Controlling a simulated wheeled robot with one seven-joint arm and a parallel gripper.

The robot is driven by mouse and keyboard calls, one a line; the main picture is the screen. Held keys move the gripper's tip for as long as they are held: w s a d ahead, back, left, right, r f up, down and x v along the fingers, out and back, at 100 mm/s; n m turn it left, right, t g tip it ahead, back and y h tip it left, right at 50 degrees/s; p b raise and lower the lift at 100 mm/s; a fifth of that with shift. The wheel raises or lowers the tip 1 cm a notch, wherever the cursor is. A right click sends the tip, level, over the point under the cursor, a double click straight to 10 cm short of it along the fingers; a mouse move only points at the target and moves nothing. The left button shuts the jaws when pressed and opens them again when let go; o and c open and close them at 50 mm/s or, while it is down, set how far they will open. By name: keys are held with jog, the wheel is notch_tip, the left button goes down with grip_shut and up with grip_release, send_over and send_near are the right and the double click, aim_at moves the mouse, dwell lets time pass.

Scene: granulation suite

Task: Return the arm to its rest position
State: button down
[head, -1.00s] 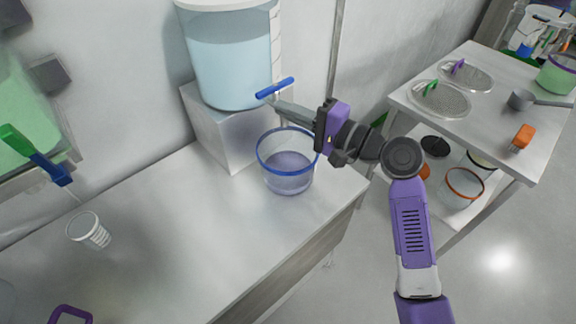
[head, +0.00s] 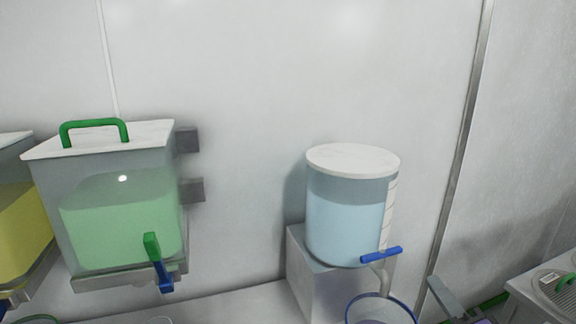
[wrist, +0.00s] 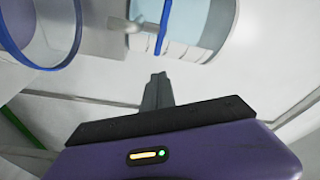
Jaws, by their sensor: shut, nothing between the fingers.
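My gripper (head: 436,284) shows at the lower right of the head view, right of the tap and the blue-rimmed bowl, and most of my arm is out of that view. In the wrist view my gripper (wrist: 158,80) has its grey fingers together with nothing between them. The fingertips are apart from the tap's blue handle (wrist: 164,28), which also shows in the head view (head: 381,254). The tap is on the round tank of pale blue liquid (head: 345,220).
The blue-rimmed bowl (head: 352,305) is below the tap, cut off by the frame; it also shows in the wrist view (wrist: 74,50). A green-liquid tank (head: 120,225) is on the wall at left. Open wall lies above.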

jog(key=s+a+f+n+g, duration=0.1)
jog(key=s+a+f+n, duration=0.2)
jog(key=s, duration=1)
jog(key=s+a+f+n+g+h, duration=0.1)
jog(key=s+a+f+n, duration=0.2)
jog(key=s, duration=1.1)
jog(key=s+a+f+n+g+h, duration=0.1)
jog(key=s+a+f+n, duration=0.2)
jog(key=s, duration=1)
jog(key=f+n, duration=0.1)
jog(key=n, duration=0.1)
jog(key=shift+s+f+n+g, duration=0.3)
jog(key=shift+f+g, duration=0.05)
jog(key=shift+g, duration=0.05)
